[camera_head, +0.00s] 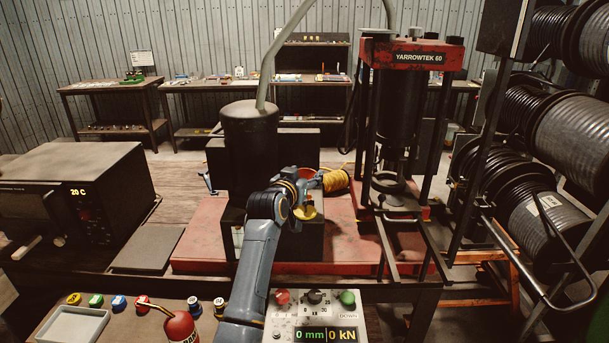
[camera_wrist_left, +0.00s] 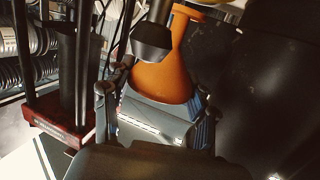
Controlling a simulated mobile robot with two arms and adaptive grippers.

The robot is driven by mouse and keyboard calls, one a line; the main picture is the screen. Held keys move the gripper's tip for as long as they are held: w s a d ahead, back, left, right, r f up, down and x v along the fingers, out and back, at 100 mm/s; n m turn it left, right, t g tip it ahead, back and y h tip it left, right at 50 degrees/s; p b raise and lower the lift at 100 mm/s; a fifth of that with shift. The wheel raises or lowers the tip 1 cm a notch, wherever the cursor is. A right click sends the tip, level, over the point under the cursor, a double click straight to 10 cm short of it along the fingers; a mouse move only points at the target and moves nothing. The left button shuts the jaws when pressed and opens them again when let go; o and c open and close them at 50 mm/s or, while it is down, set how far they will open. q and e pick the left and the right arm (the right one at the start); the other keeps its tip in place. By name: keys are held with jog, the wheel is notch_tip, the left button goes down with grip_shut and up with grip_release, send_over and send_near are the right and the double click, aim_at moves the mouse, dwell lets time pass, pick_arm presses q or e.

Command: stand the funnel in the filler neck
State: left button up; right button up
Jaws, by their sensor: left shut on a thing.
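My left gripper is shut on the funnel. A dark cylindrical part with a faceted end (camera_wrist_left: 152,42) covers part of the funnel in the wrist view; I cannot tell whether it is the filler neck. In the head view my gripper and arm hide the area under the funnel, and I cannot make out the neck. My right gripper is out of view.
A dark upright cylinder (camera_head: 250,140) with a hose stands left of my gripper. A control panel (camera_head: 316,318) and a red oil can (camera_head: 181,328) are in front.

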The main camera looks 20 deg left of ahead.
pick_arm(q)
jog(key=shift+s+f+b, duration=0.1)
jog(key=shift+f+b, duration=0.4)
jog(key=shift+f, duration=0.1)
jog(key=shift+s+f+b, duration=0.1)
jog(key=shift+f+b, duration=0.2)
jog(key=shift+f, duration=0.45)
jog(key=shift+s+f, duration=0.1)
jog(key=shift+f, duration=0.45)
jog(key=shift+c, duration=1.1)
jog(key=shift+f, duration=0.15)
jog(key=shift+c, duration=1.3)
jog(key=shift+f, duration=0.2)
jog(key=shift+w+r, duration=0.2)
jog(key=o, duration=1.2)
jog(key=shift+r, duration=0.1)
jog(key=o, duration=0.5)
jog(key=shift+w+d, duration=0.1)
jog(key=shift+d, duration=0.05)
jog(key=shift+r, duration=0.1)
